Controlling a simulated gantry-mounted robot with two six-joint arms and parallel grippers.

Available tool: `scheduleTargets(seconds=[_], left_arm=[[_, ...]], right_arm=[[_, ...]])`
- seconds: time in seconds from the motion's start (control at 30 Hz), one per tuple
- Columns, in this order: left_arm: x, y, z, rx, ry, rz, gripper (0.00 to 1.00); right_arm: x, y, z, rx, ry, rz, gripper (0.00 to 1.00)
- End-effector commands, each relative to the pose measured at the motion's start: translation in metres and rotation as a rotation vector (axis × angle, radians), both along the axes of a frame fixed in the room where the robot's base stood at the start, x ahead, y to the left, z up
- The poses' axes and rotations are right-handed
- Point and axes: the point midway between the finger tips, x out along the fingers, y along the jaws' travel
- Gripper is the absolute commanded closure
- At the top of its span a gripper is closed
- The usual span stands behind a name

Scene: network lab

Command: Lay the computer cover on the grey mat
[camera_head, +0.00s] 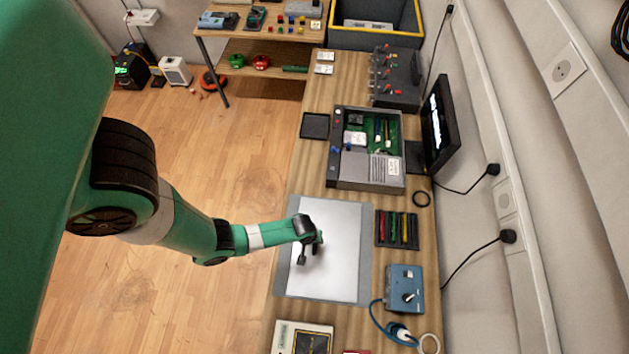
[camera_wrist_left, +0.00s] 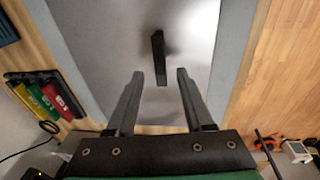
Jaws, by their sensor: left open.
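The computer cover (camera_head: 342,225) is a flat, pale silver panel lying on the grey mat (camera_head: 282,275), with mat showing around its edges. In the left wrist view the cover (camera_wrist_left: 105,45) has a dark bar-shaped handle (camera_wrist_left: 158,55) standing on it. My left gripper (camera_head: 311,247) is over the cover. Its fingers are open (camera_wrist_left: 160,73), one on each side of the handle's near end, with visible gaps. The grey mat (camera_wrist_left: 232,50) also shows beside the cover in the wrist view. My right gripper is in neither view.
The open computer case (camera_head: 334,175) stands behind the mat, with a monitor (camera_head: 440,125) to its right. A rack of coloured tools (camera_head: 397,229) and a blue box (camera_head: 403,288) with a cable lie right of the mat. A meter (camera_head: 302,339) sits in front.

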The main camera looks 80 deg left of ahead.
Motion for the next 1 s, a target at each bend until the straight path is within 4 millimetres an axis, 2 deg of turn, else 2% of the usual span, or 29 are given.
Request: scheduleTargets(seconds=[0.03,0.1,0.3,0.8,0.87,0.93,0.97,1.0], left_arm=[[-0.002,-0.001,0.024,0.000,0.000,-0.001,0.48],[-0.004,-0.002,0.039,0.000,0.000,-0.001,0.48],[-0.009,-0.004,0.070,0.000,0.000,-0.001,0.48],[-0.009,-0.004,0.072,0.001,-0.002,-0.001,0.48],[-0.001,-0.002,0.076,0.006,-0.019,-0.009,0.48],[0.024,0.002,0.088,0.021,-0.068,-0.039,0.48],[0.041,0.004,0.098,0.033,-0.103,-0.059,0.48],[0.068,0.008,0.114,0.052,-0.158,-0.093,0.48]], right_arm=[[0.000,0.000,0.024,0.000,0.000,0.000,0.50],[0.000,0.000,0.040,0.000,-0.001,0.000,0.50],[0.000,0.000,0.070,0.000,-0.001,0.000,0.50],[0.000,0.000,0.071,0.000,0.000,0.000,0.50],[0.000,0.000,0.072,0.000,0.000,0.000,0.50],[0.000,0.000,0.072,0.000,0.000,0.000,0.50],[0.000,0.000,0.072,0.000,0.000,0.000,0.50],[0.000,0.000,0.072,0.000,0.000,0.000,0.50]])
